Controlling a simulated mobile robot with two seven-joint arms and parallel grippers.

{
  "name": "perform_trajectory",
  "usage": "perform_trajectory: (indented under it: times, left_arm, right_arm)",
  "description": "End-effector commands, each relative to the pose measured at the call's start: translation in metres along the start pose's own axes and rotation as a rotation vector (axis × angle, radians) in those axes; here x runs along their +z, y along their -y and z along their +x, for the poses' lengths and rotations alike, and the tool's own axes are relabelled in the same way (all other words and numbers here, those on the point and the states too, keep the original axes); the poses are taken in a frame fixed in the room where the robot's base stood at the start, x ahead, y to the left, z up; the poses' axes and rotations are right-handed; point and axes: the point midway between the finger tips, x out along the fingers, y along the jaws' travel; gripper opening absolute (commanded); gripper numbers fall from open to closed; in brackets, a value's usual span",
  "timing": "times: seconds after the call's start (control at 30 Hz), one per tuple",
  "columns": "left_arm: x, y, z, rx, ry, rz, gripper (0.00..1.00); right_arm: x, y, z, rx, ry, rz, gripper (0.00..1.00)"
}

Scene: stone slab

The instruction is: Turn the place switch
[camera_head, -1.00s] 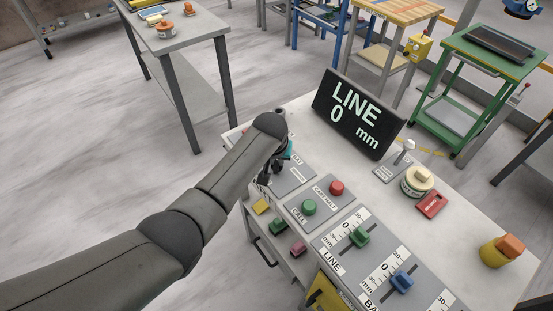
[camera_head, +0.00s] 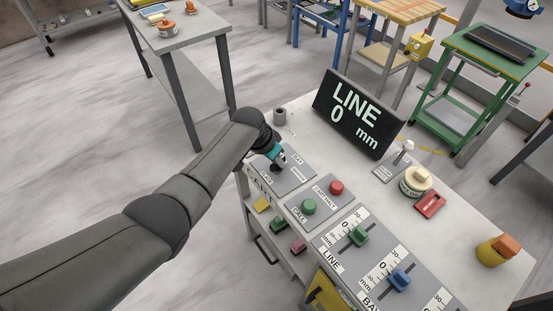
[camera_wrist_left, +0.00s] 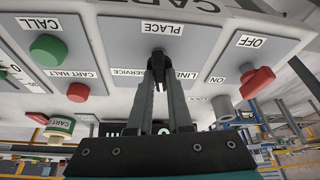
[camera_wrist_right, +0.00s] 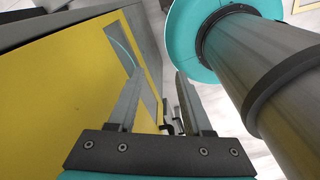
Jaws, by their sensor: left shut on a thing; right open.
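The place switch (camera_wrist_left: 158,62) is a small black knob on a grey panel, under the label PLACE, with SERVICE and LINE beside it in the left wrist view. My left gripper (camera_wrist_left: 157,74) is shut on this knob, and its fingers hide part of it. In the head view my left gripper (camera_head: 277,165) is over the grey panel at the desk's far left end. The knob is mostly hidden there. My right gripper (camera_wrist_right: 157,78) is open and empty, near a yellow panel (camera_wrist_right: 65,95).
Green (camera_head: 309,207) and red (camera_head: 336,187) buttons sit right beside the switch panel. A red OFF/ON switch (camera_wrist_left: 257,82) is near the left gripper. The LINE 0 mm display (camera_head: 358,112) stands behind. Sliders (camera_head: 358,236) are toward the front.

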Motion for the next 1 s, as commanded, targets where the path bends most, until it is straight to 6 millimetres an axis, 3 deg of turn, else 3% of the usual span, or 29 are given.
perform_trajectory:
  times: [0.4,0.9,0.93,1.0]
  left_arm:
    - [-0.0001,0.0015,0.0006,0.068,0.0,0.167,0.0]
    - [-0.0004,0.0013,-0.0001,0.076,0.0,0.187,0.0]
    - [-0.0005,0.0012,-0.0001,0.076,0.0,0.187,0.18]
    - [-0.0004,0.0012,0.0,0.076,0.0,0.186,0.26]
  right_arm:
    - [0.0012,0.0005,0.0104,0.0,0.001,0.001,0.5]
    - [0.0013,0.0009,0.0109,-0.001,0.001,0.0,0.5]
    - [0.0012,0.0009,0.0109,-0.001,0.001,0.0,0.5]
    - [0.0012,0.001,0.0109,-0.001,0.0,0.0,0.5]
